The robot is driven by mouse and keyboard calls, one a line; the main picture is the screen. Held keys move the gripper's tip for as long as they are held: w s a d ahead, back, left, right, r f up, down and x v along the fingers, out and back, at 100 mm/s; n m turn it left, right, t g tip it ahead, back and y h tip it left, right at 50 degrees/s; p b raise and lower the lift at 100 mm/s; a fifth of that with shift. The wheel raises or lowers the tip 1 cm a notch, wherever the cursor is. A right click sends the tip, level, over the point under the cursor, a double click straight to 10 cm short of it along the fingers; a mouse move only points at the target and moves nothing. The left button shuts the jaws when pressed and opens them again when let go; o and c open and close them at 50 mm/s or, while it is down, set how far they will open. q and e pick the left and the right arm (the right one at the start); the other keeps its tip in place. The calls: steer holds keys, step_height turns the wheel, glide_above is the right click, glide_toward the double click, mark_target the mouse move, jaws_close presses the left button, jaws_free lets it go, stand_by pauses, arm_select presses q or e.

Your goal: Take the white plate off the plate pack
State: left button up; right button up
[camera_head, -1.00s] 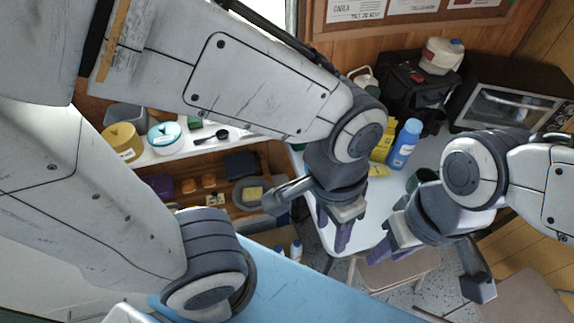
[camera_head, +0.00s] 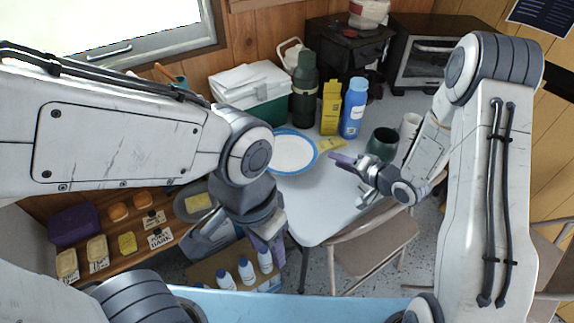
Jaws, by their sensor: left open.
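The white plate (camera_head: 293,152) lies on the grey table, with a blue rim showing around it. I cannot tell whether that rim is the plate's own or the pack under it. My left arm hides part of its left edge. My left gripper (camera_head: 238,262) is open and points down, in front of the shelf and the table's near left corner, apart from the plate. My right gripper (camera_head: 348,181) is over the right part of the table, to the right of the plate, fingers pointing left. Its fingers are spread, with nothing between them.
Behind the plate stand a green-and-white box (camera_head: 250,90), a dark green flask (camera_head: 304,88), a yellow carton (camera_head: 331,106) and a blue bottle (camera_head: 353,108). A dark green mug (camera_head: 382,143) is near my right gripper. A folding chair (camera_head: 372,242) stands at the table's front.

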steer(key=shift+s+d+f+m+t+y+b, duration=0.1)
steer(key=shift+d+f+m+t+y+b, duration=0.1)
steer(key=shift+f+m+y, duration=0.15)
steer(key=shift+s+d+f+m+t+y+b, duration=0.15)
steer(key=shift+d+f+m, duration=0.1)
steer(key=shift+f, duration=0.25)
steer(key=shift+s+d+f+m+t+y+b, duration=0.1)
steer(key=shift+d+f+m+y+b, duration=0.1)
steer(key=shift+f+m, duration=0.15)
steer(key=shift+w+a+f, duration=0.1)
steer(key=shift+w+a, duration=0.05)
steer(key=shift+a, duration=0.05)
steer(key=x, duration=0.3)
steer(key=r+x, duration=0.1)
steer(key=x, duration=0.2)
steer(key=p+x, duration=0.1)
steer(key=x, duration=0.2)
steer(key=shift+w+a, duration=0.35)
steer(key=shift+w, duration=0.1)
jaws_close()
